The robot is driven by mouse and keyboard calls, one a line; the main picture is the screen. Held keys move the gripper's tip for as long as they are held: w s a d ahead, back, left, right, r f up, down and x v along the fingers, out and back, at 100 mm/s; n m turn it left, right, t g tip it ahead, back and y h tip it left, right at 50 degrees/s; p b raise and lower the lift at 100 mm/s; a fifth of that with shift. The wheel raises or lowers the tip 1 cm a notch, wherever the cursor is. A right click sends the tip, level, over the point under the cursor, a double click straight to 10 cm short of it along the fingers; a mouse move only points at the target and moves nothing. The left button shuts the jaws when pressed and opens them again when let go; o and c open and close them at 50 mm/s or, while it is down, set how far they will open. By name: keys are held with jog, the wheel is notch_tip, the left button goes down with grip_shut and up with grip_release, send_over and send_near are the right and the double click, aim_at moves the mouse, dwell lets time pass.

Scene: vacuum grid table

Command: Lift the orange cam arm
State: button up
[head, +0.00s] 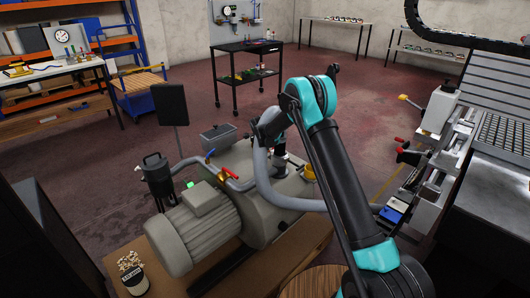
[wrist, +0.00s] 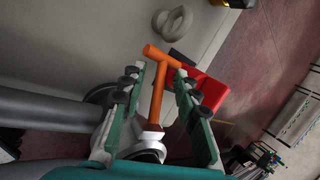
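The orange cam arm (wrist: 157,90) shows in the wrist view as a T-shaped handle, a rod with a crossbar at its far end. Its near end meets a pale metal fitting (wrist: 150,137). My gripper (wrist: 161,70) is open, with one green finger on each side of the rod. I see a gap between the rod and each finger; whether the crossbar touches the right fingertip I cannot tell. In the head view I cannot make out the cam arm; the hose and my arm cover much of that area.
A red part (wrist: 209,92) lies close beside the right finger. A grey ring (wrist: 174,22) sits on the grey surface beyond. In the head view, a grey hose (head: 264,180) curves around my wrist, above the motor and pump (head: 196,233).

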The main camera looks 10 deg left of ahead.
jog(key=v, duration=1.2)
